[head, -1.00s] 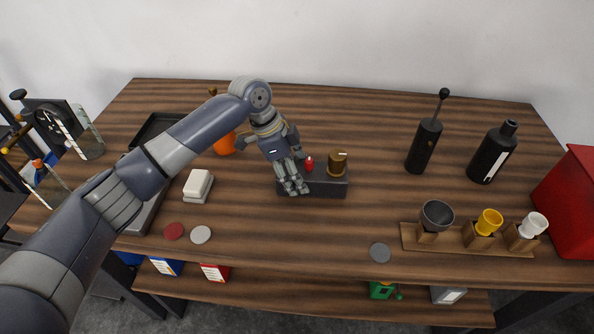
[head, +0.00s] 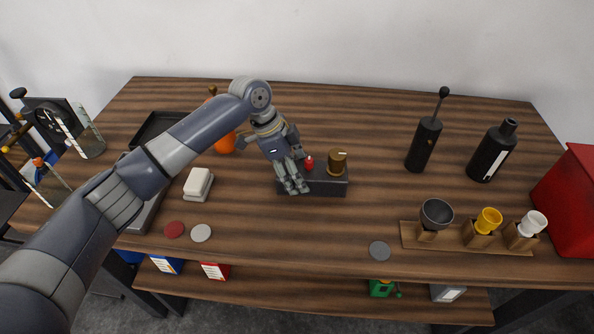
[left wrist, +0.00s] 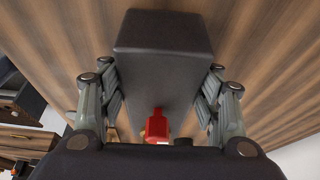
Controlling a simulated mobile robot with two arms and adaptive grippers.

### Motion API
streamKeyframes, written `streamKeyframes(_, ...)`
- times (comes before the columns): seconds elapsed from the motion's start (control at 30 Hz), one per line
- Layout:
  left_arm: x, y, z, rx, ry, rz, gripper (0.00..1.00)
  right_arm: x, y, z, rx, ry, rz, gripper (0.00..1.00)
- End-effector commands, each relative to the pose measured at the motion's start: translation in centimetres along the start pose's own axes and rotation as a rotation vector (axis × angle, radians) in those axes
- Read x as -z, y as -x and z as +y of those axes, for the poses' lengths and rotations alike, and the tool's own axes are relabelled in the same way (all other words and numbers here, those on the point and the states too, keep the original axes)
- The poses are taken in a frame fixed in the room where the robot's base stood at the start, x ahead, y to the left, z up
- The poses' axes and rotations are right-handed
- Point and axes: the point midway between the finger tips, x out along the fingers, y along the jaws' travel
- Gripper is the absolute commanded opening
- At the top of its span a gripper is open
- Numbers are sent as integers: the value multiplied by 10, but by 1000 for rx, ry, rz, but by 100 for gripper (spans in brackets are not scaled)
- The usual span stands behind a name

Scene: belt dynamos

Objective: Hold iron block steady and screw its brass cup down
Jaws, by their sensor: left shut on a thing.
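The dark iron block (head: 327,187) lies on the wooden table near its middle. The brass cup (head: 337,164) stands on the block's right part, with a small pale mark near its top. A small red piece (head: 309,164) sits on the block left of the cup. My left gripper (head: 293,186) is shut on the block's left end. In the left wrist view the block (left wrist: 163,60) lies between the two fingers, with the red piece (left wrist: 158,124) close to the palm. The cup cannot be made out clearly there. My right gripper is not in view.
A wooden rack (head: 465,244) with grey, yellow and white cups stands front right. A black pump bottle (head: 424,145), a black bottle (head: 493,151) and a red box (head: 572,205) are at right. A white block (head: 198,185) and discs lie left.

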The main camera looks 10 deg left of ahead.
Motion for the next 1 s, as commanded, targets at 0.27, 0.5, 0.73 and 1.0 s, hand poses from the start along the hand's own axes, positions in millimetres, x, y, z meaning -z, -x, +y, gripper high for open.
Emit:
streamKeyframes(0.27, 2, 2, -1, 3, -2, 6, 0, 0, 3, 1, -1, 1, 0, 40)
streamKeyframes(0.5, 2, 2, -1, 3, -2, 5, 0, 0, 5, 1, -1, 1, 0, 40)
streamKeyframes(0.73, 2, 1, 0, 2, -2, 4, 0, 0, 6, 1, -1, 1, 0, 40)
streamKeyframes(1.0, -2, -2, 1, -3, 1, -3, 0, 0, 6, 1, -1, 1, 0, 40)
